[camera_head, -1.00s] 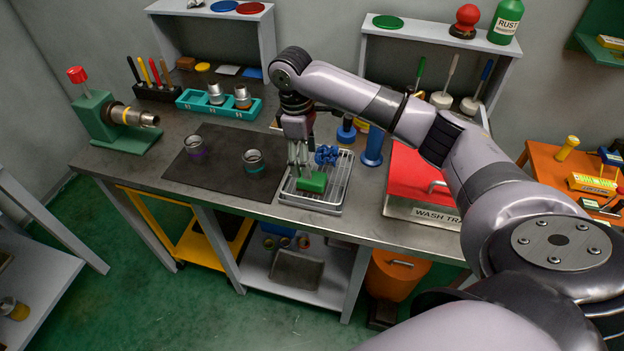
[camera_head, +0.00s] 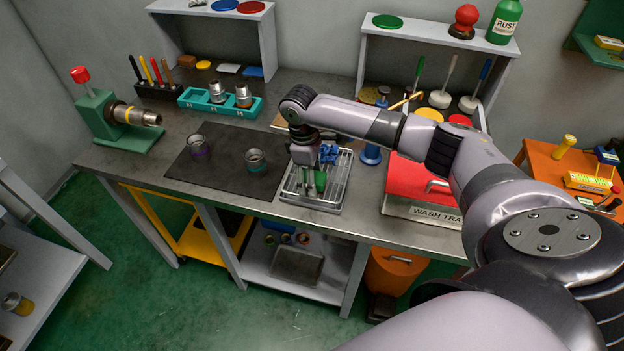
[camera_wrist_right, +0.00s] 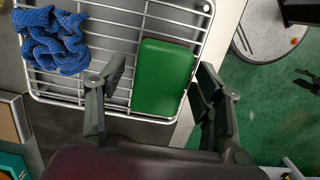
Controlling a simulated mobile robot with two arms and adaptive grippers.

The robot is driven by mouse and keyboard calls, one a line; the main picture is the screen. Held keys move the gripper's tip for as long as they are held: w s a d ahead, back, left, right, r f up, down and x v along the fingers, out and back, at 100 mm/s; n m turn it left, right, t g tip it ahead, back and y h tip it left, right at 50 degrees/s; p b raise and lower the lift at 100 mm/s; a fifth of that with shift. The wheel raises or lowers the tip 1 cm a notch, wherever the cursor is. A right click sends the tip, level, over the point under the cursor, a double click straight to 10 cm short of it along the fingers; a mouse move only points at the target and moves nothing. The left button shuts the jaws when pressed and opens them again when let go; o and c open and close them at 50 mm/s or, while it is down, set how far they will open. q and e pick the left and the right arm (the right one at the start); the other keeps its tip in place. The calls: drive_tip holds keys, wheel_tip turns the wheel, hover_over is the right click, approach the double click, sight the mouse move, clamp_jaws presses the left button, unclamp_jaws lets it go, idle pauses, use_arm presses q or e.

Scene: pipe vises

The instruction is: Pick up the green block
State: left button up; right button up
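The green block (camera_head: 320,181) lies on a wire rack in a metal tray (camera_head: 335,194), partly hidden by my right gripper in the head view. In the right wrist view the whole top of the green block (camera_wrist_right: 163,77) shows. My right gripper (camera_head: 309,182) points down at the block. In the wrist view its fingers (camera_wrist_right: 161,80) are spread, one on each side of the block. A gap shows at the left finger; the right finger is close to the block's edge, and contact cannot be told. My left gripper is not in view.
A crumpled blue cloth (camera_wrist_right: 55,40) lies on the rack beside the block. A dark mat (camera_head: 228,165) with two metal fittings is left of the tray. A red wash tray (camera_head: 408,180) stands to the right. A blue cylinder (camera_head: 371,154) stands behind.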

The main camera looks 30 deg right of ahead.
drive_tip(key=c, duration=1.1)
drive_tip(key=shift+r, duration=0.15)
wheel_tip(320, 180, up, 20)
drive_tip(key=shift+f+b, duration=0.1)
drive_tip(key=shift+b, duration=0.2)
drive_tip(key=o, duration=0.7)
drive_tip(key=shift+c, duration=0.2)
drive_tip(key=c, duration=0.5)
